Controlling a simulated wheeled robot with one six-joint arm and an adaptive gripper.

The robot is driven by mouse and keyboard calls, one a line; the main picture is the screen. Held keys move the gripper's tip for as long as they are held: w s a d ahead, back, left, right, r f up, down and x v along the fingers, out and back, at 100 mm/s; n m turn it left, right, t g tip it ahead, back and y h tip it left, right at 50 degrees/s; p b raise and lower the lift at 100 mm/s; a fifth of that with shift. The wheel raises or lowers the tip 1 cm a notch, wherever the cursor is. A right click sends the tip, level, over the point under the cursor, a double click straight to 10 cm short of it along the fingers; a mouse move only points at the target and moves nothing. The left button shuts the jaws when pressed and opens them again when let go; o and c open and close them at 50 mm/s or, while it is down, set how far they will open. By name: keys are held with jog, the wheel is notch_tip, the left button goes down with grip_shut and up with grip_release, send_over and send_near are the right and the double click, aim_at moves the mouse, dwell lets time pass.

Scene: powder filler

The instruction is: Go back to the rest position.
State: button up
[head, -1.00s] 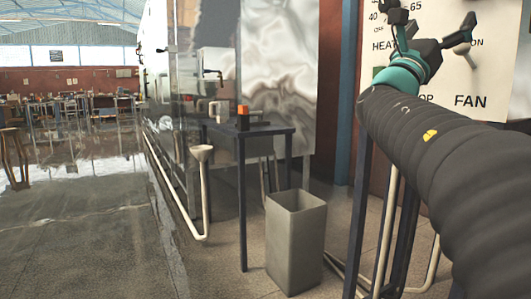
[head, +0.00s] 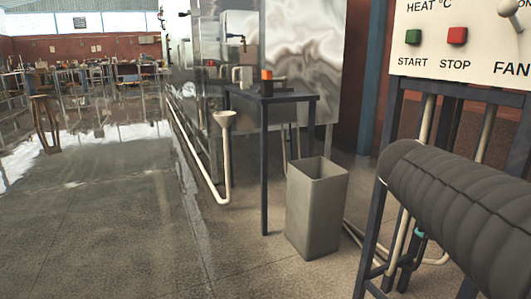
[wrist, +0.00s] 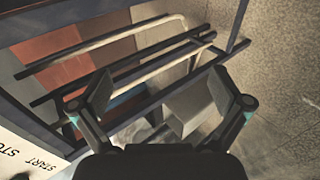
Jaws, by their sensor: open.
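My gripper (wrist: 160,95) shows in the wrist view with its two fingers spread wide apart and nothing between them. Behind it are the dark frame bars and pale pipes under the control panel. In the head view my arm, in a dark ribbed sleeve, is at the right, and the gripper is hidden behind it apart from a small teal bit below. The control panel (head: 436,62) with a green START button (head: 413,37) and a red STOP button (head: 457,36) is above the arm. Part of the panel (wrist: 30,150) also shows in the wrist view.
A grey bin (head: 313,215) stands on the floor left of the panel frame. Behind it is a dark small table (head: 290,98) with an orange-topped item (head: 266,82). A pale funnel pipe (head: 226,150) runs beside the machine. Open floor lies to the left.

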jog(key=s+a+f+m+y, duration=0.2)
jog(key=s+a+f+y, duration=0.2)
jog(key=s+a+f, duration=0.3)
jog(key=s+a+f+m+y, duration=0.2)
jog(key=s+a+f+y, duration=0.3)
jog(key=a, duration=0.8)
notch_tip(320, 180, down, 2)
jog(key=shift+s+a+m, duration=0.2)
jog(key=shift+s+m, duration=0.2)
jog(key=shift+s, duration=0.6)
